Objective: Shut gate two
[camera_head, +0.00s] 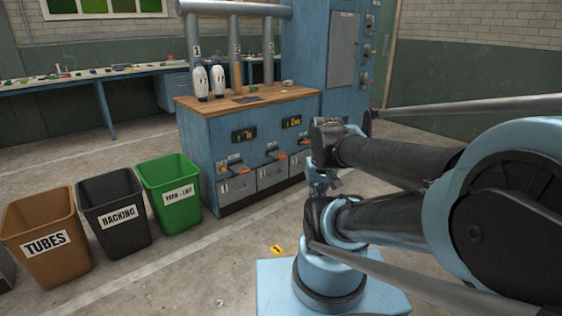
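A blue cabinet (215,145) with a wooden top stands in the middle of the view. Three grey vertical pipes above it carry numbers; the pipe marked 2 (236,48) is the middle one, with a tan column (237,75) below its label. The cabinet front has a row of numbered grey fronts with orange-tipped handles; the middle front (272,174) is beside the one marked 1 (236,187). I cannot tell which part is gate two or whether it is open.
Two white bottle-like objects (210,82) stand on the cabinet top. Brown TUBES (45,240), black BACKING (118,214) and green (180,195) bins stand left. A tall blue panel (345,55) rises behind. A yellow marker (277,249) lies on open floor.

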